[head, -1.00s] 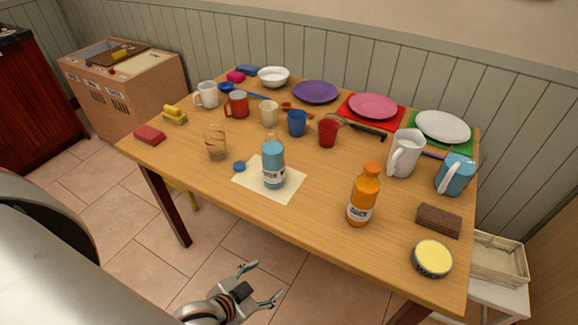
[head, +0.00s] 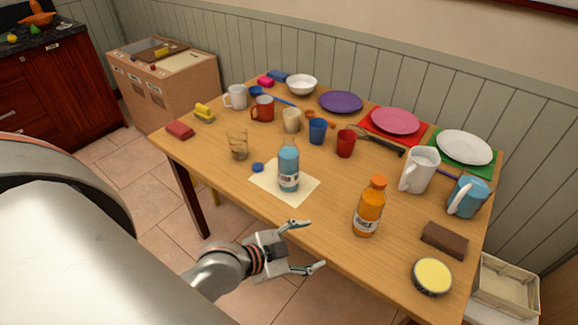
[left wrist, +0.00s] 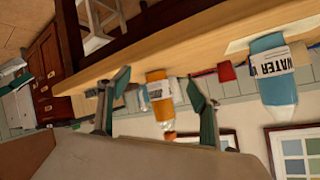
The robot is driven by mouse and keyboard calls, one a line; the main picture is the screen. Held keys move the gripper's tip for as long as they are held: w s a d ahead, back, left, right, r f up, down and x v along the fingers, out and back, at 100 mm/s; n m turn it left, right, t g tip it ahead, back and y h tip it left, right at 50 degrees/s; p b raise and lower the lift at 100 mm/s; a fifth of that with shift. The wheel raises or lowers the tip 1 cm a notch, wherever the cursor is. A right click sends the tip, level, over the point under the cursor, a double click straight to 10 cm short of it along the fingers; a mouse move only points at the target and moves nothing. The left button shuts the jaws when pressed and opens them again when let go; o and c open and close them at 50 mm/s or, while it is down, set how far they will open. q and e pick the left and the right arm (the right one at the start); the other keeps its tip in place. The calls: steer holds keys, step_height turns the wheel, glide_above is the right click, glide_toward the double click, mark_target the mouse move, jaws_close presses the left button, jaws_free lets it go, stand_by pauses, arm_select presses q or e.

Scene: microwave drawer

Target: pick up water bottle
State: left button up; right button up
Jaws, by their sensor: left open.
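The water bottle (head: 288,168) is light blue with a white label and stands upright on a cream paper sheet (head: 268,186) near the table's front edge. In the left wrist view, which is turned over, the water bottle (left wrist: 271,75) shows at the right, its label reading WATER. My left gripper (head: 308,245) is open and empty, in front of the table's front edge and apart from the bottle. Its two fingers also show in the left wrist view (left wrist: 158,105), with the orange bottle seen between them in the background. My right gripper is not in view.
An orange juice bottle (head: 368,208) stands to the right of the water bottle. A clear glass (head: 238,145) and a blue cap (head: 257,167) are to its left. Cups, including a blue one (head: 317,131), stand behind. Bare tabletop (head: 325,205) lies between the bottles.

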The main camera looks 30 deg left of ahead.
arm_select(q)
steer(key=w+r+t+h, duration=0.1)
steer(key=r, duration=0.1)
steer(key=w+d+r+t, duration=0.1)
steer(key=w+r, duration=0.1)
steer(key=shift+w+d+r+n+h, duration=0.1)
steer(key=shift+d+r+n+h, duration=0.1)
steer(key=shift+n+h, duration=0.15)
steer(key=w+a+r+n+t, duration=0.3)
steer(key=w+r+t, duration=0.1)
steer(key=n+y, duration=0.8)
steer(key=y, duration=0.1)
glide_toward(288, 162)
steer(key=shift+t, duration=0.3)
steer(key=w+f, duration=0.2)
steer(key=w, duration=0.1)
steer(key=w+a+f, duration=0.1)
steer(key=w, duration=0.1)
steer(key=shift+a+f, duration=0.1)
steer(key=shift+f, duration=0.05)
steer(key=shift+w+a+f, duration=0.1)
steer(key=shift+a+f, duration=0.05)
steer(key=shift+a, duration=0.1)
steer(key=w, duration=0.2)
steer(key=w+a, duration=0.1)
steer(key=w, duration=0.4)
steer(key=shift+w+a, duration=0.15)
steer(key=shift+a, duration=0.15)
steer(key=c, duration=1.6)
